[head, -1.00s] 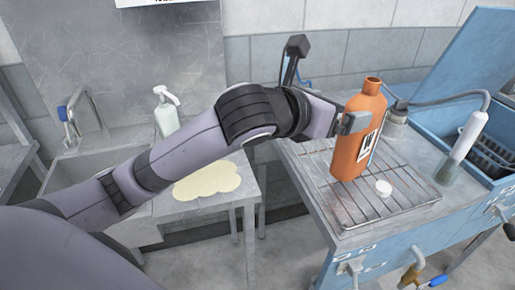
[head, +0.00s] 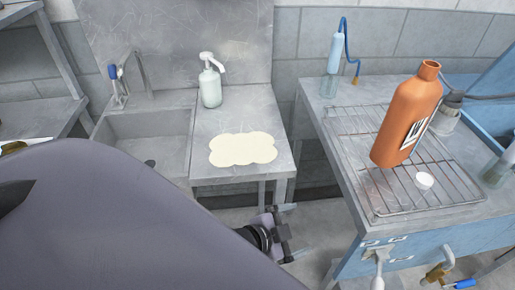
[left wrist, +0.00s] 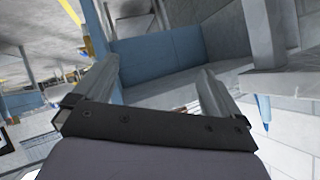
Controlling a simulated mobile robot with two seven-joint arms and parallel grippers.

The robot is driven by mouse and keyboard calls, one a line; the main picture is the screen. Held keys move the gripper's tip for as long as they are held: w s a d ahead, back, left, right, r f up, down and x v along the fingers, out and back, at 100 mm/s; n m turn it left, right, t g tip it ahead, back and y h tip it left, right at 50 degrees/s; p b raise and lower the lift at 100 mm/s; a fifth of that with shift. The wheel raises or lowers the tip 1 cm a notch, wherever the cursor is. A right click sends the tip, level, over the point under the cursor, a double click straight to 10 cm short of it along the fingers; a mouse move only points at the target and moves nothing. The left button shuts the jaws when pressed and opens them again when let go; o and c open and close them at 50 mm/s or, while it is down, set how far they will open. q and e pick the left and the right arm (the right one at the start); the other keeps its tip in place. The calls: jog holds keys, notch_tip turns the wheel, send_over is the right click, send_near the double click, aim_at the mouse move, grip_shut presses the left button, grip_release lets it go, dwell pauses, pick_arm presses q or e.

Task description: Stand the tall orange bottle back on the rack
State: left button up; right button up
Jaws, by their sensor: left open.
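The tall orange bottle (head: 408,115), with a barcode label and an open top, stands on the wire rack (head: 372,198) on the right-hand bench. It looks slightly leaning in the head view. My left gripper (head: 296,231) is open and empty, below and left of the bench, apart from the bottle. The left wrist view shows its two spread fingers (left wrist: 152,85) with nothing between them. My right gripper is not in view.
A steel sink (head: 150,140) and counter are at left, with a white pump bottle (head: 210,84) and a cream spill (head: 243,149). A clear bottle with a blue hose (head: 335,55) stands at the bench's back. Valves (head: 440,272) stick out from the bench front.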

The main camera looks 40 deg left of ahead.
pick_arm(q)
jog(key=s+a+f+n+g+y, duration=0.1)
jog(key=s+a+f+n, duration=0.2)
jog(key=s+f+n, duration=0.3)
jog(key=s+f, duration=0.1)
jog(key=s, duration=0.2)
jog(key=shift+a+n+y, duration=0.15)
jog(key=shift+n+y, duration=0.15)
jog(key=shift+n, duration=0.1)
